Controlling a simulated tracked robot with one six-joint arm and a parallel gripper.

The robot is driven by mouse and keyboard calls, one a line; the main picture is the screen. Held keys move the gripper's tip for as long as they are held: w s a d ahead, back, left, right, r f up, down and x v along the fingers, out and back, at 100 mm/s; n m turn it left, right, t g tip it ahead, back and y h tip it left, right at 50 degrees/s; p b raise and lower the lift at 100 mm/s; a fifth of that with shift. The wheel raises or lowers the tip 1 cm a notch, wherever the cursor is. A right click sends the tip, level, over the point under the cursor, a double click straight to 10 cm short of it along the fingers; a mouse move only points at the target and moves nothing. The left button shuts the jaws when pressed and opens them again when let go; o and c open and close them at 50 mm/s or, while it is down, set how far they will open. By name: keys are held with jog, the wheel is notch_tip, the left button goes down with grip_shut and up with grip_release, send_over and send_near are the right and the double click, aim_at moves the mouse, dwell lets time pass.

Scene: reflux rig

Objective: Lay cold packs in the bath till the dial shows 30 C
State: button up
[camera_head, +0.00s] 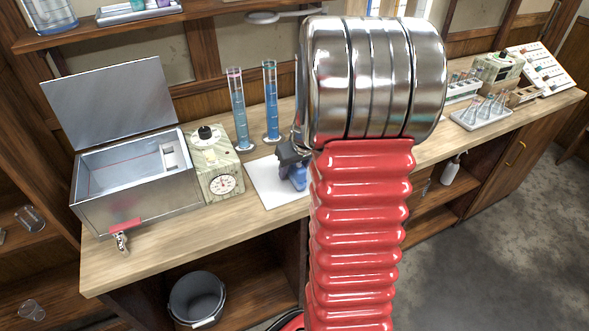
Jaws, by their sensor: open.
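The bath (135,208) is a metal box at the left of the bench with its lid raised. Its inside looks pale, with a reddish line along the wall and a small white piece at the right. The dial (222,184) is on a mottled green box beside it; its reading is too small to tell. My gripper (291,164), dark and open, is over a white mat (262,186) right of the dial. A blue thing (298,180), perhaps a cold pack, is on the mat just below it. My red arm hides part of it, and I cannot tell if they touch.
Two tall cylinders of blue liquid (238,110) (271,100) stand behind the mat. A red-handled tap (122,232) juts from the bath's front. A grey bucket (197,299) is on the shelf below. Glassware in a white tray (483,115) stands far right. My arm blocks the bench's middle.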

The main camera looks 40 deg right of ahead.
jog(key=shift+c, duration=0.2)
grip_shut()
jog(key=shift+r, duration=0.1)
dwell(0.4)
notch_tip(320, 180, up, 10)
jog(key=shift+r, duration=0.2)
dwell(0.3)
dwell(0.8)
